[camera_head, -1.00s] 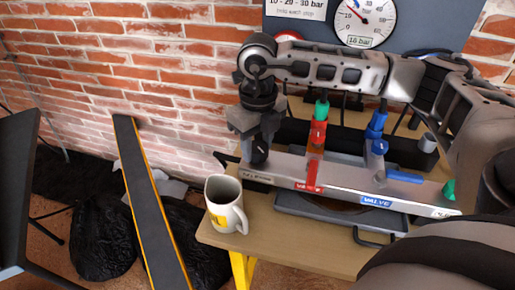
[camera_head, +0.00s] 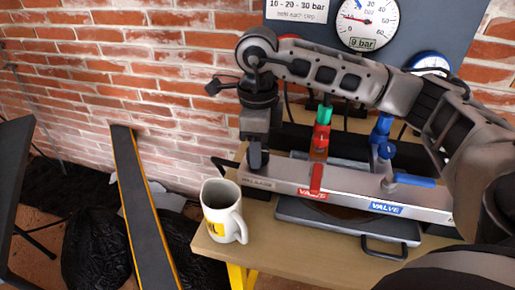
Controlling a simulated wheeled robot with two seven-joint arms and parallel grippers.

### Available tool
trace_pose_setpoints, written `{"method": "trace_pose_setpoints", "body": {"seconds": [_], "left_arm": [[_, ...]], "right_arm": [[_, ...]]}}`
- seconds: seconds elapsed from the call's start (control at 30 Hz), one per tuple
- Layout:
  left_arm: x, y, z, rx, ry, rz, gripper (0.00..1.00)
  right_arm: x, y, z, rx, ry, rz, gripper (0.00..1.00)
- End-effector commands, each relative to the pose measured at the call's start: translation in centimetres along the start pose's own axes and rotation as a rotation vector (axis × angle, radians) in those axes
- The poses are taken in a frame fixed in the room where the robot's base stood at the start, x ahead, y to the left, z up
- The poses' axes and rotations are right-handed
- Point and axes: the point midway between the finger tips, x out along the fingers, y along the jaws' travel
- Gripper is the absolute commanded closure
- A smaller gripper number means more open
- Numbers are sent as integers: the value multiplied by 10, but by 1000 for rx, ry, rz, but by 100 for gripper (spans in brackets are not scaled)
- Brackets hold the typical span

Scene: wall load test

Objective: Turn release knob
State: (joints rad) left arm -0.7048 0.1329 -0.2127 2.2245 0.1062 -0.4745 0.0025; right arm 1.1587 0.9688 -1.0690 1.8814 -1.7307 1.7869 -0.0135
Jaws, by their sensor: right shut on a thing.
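The release knob (camera_head: 258,159) is a small black knob at the left end of the grey metal bar (camera_head: 345,190), above a label that seems to read RELEASE. My right gripper (camera_head: 256,150) points straight down and is shut on the knob; its fingers hide part of it. My right arm reaches across from the right above the bar. The round pressure gauge (camera_head: 368,20) on the back panel shows 9 bar on its small display. My left gripper is not in view.
A red-handled valve (camera_head: 317,178) and a blue-handled valve (camera_head: 408,180) stand on the bar, right of the knob. A white mug (camera_head: 220,211) stands near the table's left front edge (camera_head: 270,245). A brick wall (camera_head: 150,75) is behind.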

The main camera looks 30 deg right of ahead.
Motion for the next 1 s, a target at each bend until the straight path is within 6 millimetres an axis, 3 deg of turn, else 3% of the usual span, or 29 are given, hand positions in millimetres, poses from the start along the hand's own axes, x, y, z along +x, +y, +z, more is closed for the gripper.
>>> {"method": "trace_pose_setpoints", "body": {"seconds": [0.57,0.6,0.63,1.0], "left_arm": [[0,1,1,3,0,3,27],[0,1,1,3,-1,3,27],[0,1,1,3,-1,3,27],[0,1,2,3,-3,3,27]], "right_arm": [[-3,-1,1,-29,-5,-4,82],[-2,-1,1,-29,-5,-4,48],[-2,-1,1,-28,-5,-4,39],[-5,0,1,-27,-2,-2,37]]}}
